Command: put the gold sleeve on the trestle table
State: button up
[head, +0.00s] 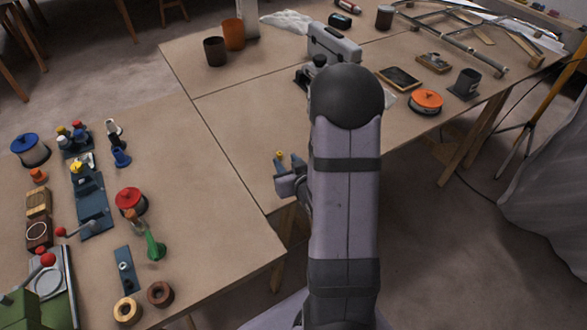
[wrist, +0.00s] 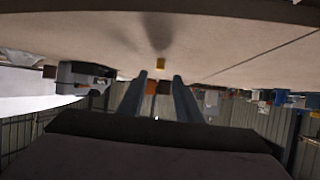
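The gold sleeve (head: 279,154) is a small yellow piece near the front edge of the bare tabletop (head: 235,130), right of the seam between the two tables. It appears to stand on this top. In the upside-down wrist view the gold sleeve (wrist: 160,64) sits just past my fingertips, centred between them. My gripper (head: 288,162) is low at the table edge, its fingers pointing at the sleeve. In the wrist view my gripper (wrist: 160,78) has its two fingers apart, with a clear gap and nothing between them. My arm hides part of the table behind it.
The top around the sleeve is clear.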

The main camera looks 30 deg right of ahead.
jog(key=shift+s+a+r+p, duration=0.15)
jog(key=shift+s+r+p, duration=0.45)
jog(key=shift+s+r, duration=0.1)
jog(key=p, duration=0.3)
jog(key=shift+s+r, duration=0.2)
jog(key=shift+s, duration=0.15)
jog(key=p, duration=0.1)
jog(key=s+p, duration=0.1)
jog(key=p, duration=0.1)
jog(key=shift+s+a+r, duration=0.1)
jog(key=shift+a+r, duration=0.1)
jog(key=shift+p+v, duration=1)
jog(key=shift+p, duration=0.2)
jog(key=shift+f, duration=0.2)
